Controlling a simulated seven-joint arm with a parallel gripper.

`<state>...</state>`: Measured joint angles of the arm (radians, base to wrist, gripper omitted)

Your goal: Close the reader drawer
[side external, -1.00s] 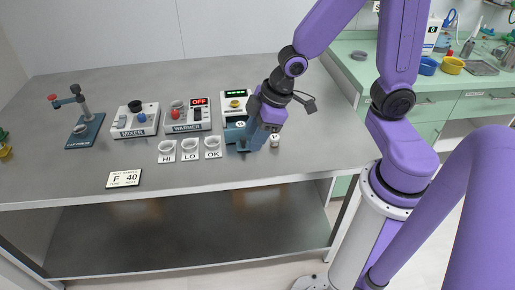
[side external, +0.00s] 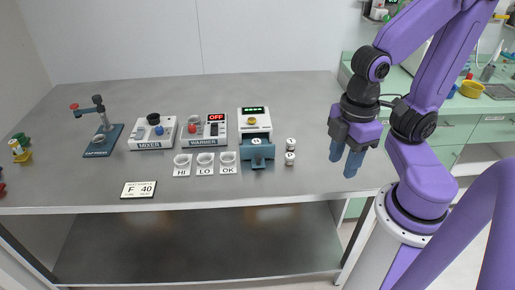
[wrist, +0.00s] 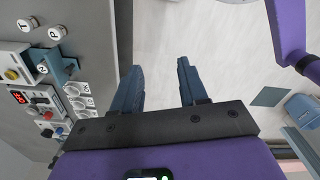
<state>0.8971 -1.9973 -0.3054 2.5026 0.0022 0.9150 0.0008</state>
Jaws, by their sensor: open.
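The reader (side external: 254,121) is a white box with a green display and a yellow button, at the back right of the steel table. Its teal drawer (side external: 257,162) sticks out at the front, and a white-capped vial (side external: 256,141) stands in it. The drawer also shows at the left of the wrist view (wrist: 60,70). My gripper (side external: 344,160) is to the right of the reader, clear of it, near the table's right end. Its teal fingers are apart and empty, as the wrist view shows (wrist: 160,70).
Two white-capped vials, one behind (side external: 291,144) and one in front (side external: 290,159), stand right of the drawer. The HI, LO and OK cups (side external: 205,163) stand left of it, before the warmer (side external: 205,131) and mixer (side external: 153,132). The table between vials and gripper is clear.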

